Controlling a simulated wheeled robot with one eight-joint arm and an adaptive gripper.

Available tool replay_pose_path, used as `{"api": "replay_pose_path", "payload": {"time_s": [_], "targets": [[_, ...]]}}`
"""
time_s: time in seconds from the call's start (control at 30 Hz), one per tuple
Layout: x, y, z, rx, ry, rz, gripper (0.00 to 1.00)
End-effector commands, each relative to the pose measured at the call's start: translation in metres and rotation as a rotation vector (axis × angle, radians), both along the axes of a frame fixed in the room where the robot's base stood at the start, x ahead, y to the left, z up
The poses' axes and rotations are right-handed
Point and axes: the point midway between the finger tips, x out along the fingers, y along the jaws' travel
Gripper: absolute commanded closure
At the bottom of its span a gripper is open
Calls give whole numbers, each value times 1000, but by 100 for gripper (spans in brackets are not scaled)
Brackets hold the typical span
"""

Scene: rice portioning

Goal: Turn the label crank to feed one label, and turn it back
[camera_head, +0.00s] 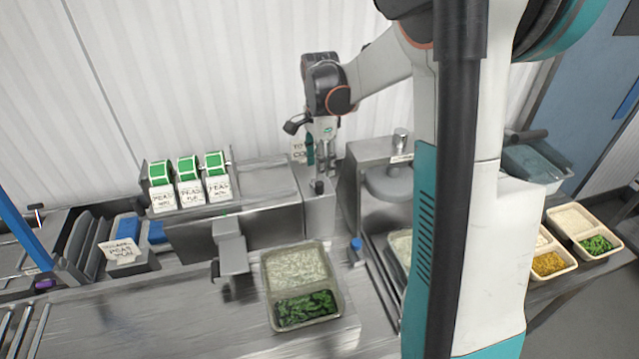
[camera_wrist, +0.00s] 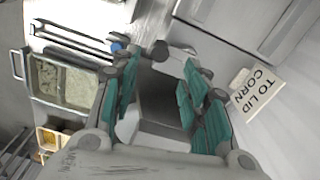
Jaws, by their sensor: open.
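A small dark knob (camera_head: 318,187) sits on a narrow metal box (camera_head: 319,214) right of the label rolls; it may be the label crank, but I cannot tell for sure. My gripper (camera_head: 321,160) is just above and behind this box, pointing down. In the wrist view my gripper (camera_wrist: 160,78) has its teal fingers spread apart, with a grey metal surface between them and nothing held. Three green-and-white label rolls (camera_head: 188,168) with PEAS labels stand on the metal dispenser (camera_head: 196,211) to the left. No crank handle shows clearly in the wrist view.
A paper label reading TO LID CORN (camera_wrist: 258,92) is beside the gripper. A metal machine (camera_head: 352,190) stands close on the right. Filled trays (camera_head: 580,212) lie farther right.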

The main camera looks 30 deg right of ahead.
Motion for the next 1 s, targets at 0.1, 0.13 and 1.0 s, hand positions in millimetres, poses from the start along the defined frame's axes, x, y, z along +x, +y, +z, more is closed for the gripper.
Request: {"api": "replay_pose_path", "payload": {"time_s": [0.1,0.13,1.0], "targets": [[0,0,-25,0,0,1,59],[0,0,-31,0,0,1,59],[0,0,-78,0,0,1,93]]}}
